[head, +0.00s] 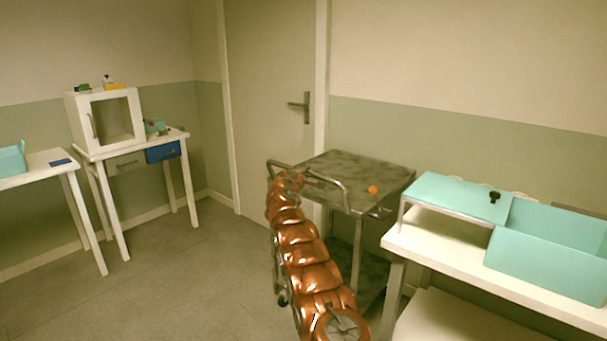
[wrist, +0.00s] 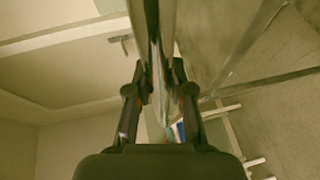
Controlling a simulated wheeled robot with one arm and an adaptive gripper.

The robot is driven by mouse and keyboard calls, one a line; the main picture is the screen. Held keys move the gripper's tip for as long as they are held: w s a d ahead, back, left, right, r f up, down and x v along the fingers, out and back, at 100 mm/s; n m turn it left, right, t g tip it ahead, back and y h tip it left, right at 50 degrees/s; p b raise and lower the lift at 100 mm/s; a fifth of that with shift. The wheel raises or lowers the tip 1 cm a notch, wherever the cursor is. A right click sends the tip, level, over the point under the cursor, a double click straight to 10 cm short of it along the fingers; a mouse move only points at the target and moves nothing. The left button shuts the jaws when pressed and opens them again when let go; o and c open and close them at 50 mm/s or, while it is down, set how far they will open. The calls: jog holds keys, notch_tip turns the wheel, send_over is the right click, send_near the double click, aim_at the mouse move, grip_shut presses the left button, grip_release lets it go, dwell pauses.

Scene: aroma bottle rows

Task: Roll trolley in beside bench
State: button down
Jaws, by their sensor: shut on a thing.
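The trolley (head: 355,168) has a mottled grey top, a lower shelf and a tubular push handle at its left end. It stands against the wall, close to the left end of the white bench (head: 460,252). My copper-coloured arm reaches to the trolley handle (head: 335,184). In the wrist view my gripper (wrist: 158,85) is shut on the metal bar of the handle (wrist: 153,30). An orange round thing (head: 372,189) lies on the trolley top.
A teal box (head: 550,255) and a teal-topped stand (head: 455,195) are on the bench. A closed door (head: 270,100) is behind the trolley. A white cabinet (head: 105,118) stands on a table at the left. The floor (head: 185,275) left of my arm is clear.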

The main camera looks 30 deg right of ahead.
jog(key=shift+d+r, duration=0.1)
jog(key=shift+r, duration=0.1)
jog(key=c, duration=1.2)
grip_release()
jog(key=shift+d+f, duration=0.1)
jog(key=shift+o, duration=0.9)
jog(key=shift+s+a, duration=0.2)
jog(key=shift+a, duration=0.1)
jog(key=v, duration=1.1)
jog(key=shift+a, duration=0.2)
jog(key=shift+s, duration=0.1)
